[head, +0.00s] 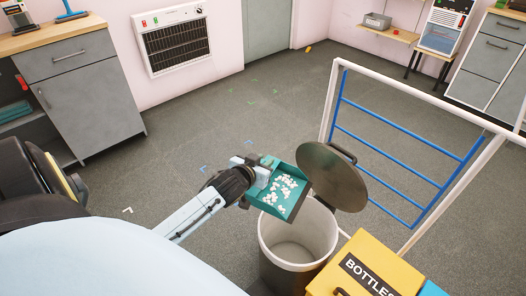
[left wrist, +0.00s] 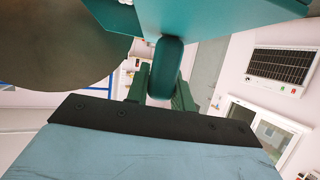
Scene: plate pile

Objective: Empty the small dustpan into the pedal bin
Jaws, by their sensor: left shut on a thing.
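The small teal dustpan (head: 296,207) holds many small white bits (head: 279,190) in the head view. My left gripper (head: 262,172) is shut on its handle, which shows between the fingers in the left wrist view (left wrist: 167,70). The bin's round dark lid (head: 330,178) stands open, tilted up behind the opening. The inside of the bin looks pale and empty. My right gripper is not in view.
A yellow box marked BOTTLES (head: 362,262) stands right of the bin. A white frame with blue rails (head: 400,150) rises behind the lid on the right. A grey cabinet (head: 85,90) stands far left. Open floor lies beyond the bin.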

